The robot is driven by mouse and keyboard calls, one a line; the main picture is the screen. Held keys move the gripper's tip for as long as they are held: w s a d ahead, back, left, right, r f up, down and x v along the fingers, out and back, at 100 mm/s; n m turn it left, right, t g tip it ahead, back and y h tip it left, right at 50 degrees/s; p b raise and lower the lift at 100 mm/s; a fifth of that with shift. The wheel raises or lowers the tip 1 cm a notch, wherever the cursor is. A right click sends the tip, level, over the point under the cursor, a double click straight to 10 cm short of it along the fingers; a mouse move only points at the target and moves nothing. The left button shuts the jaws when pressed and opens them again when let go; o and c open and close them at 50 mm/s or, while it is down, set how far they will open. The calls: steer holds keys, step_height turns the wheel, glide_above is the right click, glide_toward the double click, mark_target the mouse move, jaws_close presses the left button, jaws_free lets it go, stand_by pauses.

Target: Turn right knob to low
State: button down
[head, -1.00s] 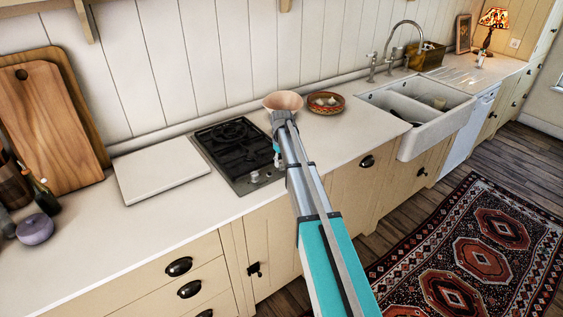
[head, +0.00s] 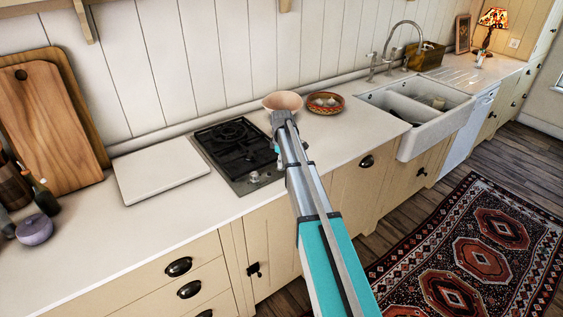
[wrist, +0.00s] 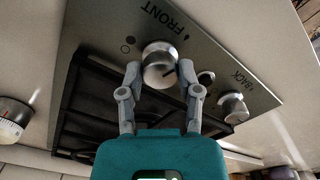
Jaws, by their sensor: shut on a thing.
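The hob (head: 230,158) is set into the counter. In the wrist view its steel panel shows upside down, with one silver knob (wrist: 160,64) by the word FRONT and another knob (wrist: 234,107) by BACK. As the lettering reads, the FRONT knob is the right one. My gripper (wrist: 162,76) is shut on it, one finger on each side. The knob has a dark pointer line; its exact setting is hard to tell. In the head view my arm hides my fingers and this knob; the other knob (head: 254,177) shows at the hob's front edge.
A pink bowl (head: 283,101) and a patterned dish (head: 325,103) stand right of the hob. A white board (head: 160,174) lies to its left. The sink (head: 415,110) is farther right.

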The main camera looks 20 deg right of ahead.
stand_by(0.5)
steer(key=shift+c, duration=1.5)
jaws_free()
steer(key=shift+m, duration=0.3)
